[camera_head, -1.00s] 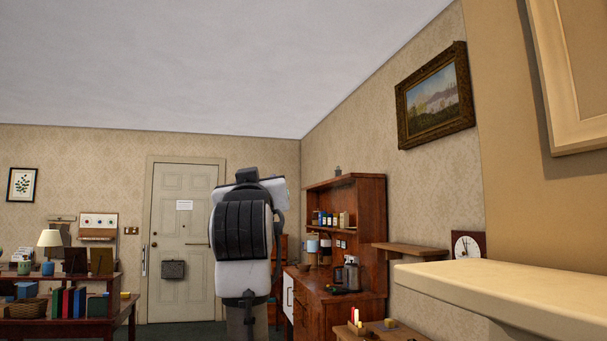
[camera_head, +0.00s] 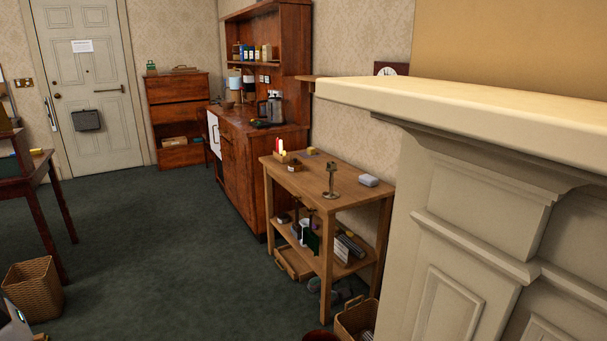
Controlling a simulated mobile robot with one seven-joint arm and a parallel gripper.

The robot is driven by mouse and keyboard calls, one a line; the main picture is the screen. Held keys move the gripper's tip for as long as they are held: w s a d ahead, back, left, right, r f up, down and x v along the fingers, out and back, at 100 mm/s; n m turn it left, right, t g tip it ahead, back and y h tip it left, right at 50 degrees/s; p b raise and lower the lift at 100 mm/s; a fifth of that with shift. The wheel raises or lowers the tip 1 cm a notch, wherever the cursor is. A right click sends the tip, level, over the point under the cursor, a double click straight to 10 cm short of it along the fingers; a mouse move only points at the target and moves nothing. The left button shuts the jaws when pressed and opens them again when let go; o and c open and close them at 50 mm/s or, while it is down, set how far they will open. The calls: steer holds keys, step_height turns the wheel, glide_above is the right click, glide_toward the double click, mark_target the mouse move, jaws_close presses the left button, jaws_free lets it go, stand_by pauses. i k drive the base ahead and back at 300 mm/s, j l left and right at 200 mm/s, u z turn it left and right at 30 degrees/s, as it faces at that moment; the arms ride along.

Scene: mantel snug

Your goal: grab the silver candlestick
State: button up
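A slim candlestick-shaped object (camera_head: 331,184) with a round base stands upright on the top of the small wooden side table (camera_head: 345,200), near its front right part. It looks dull grey-brown metallic, and I cannot tell for sure that it is silver. Nothing touches it. On the table's lower shelf there are dark upright items that are too small to make out. My gripper is not in view; only a bit of pale and dark hardware, perhaps part of my arm, shows at the bottom left corner.
The cream mantelpiece (camera_head: 470,112) juts out at right. A wooden hutch (camera_head: 262,120) stands behind. A wicker basket (camera_head: 34,288) is at left. Green carpet (camera_head: 160,245) between is clear.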

mark_target(331, 168)
steer(key=i+j+u, duration=0.3)
steer(key=i, duration=0.2)
steer(key=i+u, duration=0.3)
steer(key=i, duration=0.15)
steer(key=i+j+z, duration=0.15)
steer(key=i, duration=0.4)
steer(key=i+j+z, duration=0.15)
steer(key=i, duration=0.45)
steer(key=i+j+z, duration=0.2)
steer(key=i+z, duration=0.15)
steer(key=i+j+z, duration=0.75)
steer(key=i, duration=0.1)
